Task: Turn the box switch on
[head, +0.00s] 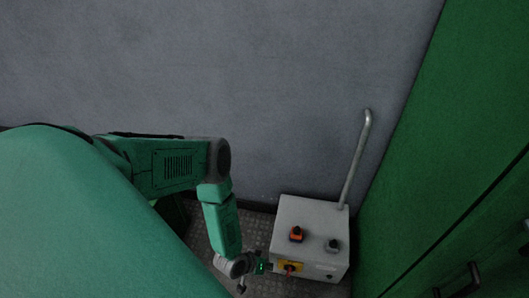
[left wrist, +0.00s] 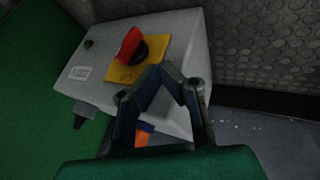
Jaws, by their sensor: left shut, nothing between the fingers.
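The grey switch box (head: 312,218) stands at the bottom of the head view, right of my left arm. A red rotary switch handle (left wrist: 128,46) sits on a yellow plate (left wrist: 152,62) on one box face; in the head view the red handle (head: 290,268) is small and partly unclear. My left gripper (head: 268,267) is beside that yellow plate. In the left wrist view the left gripper (left wrist: 162,70) is shut and empty, fingertips together just below and right of the red handle, apparently not holding it. My right gripper is not in view.
The box top carries an orange switch (head: 296,234) and a grey switch (head: 333,245). A bent metal pipe (head: 356,160) rises behind the box along the grey wall (head: 260,80). A green cabinet (head: 440,150) stands close on the right. Patterned floor (head: 257,228) shows left of the box.

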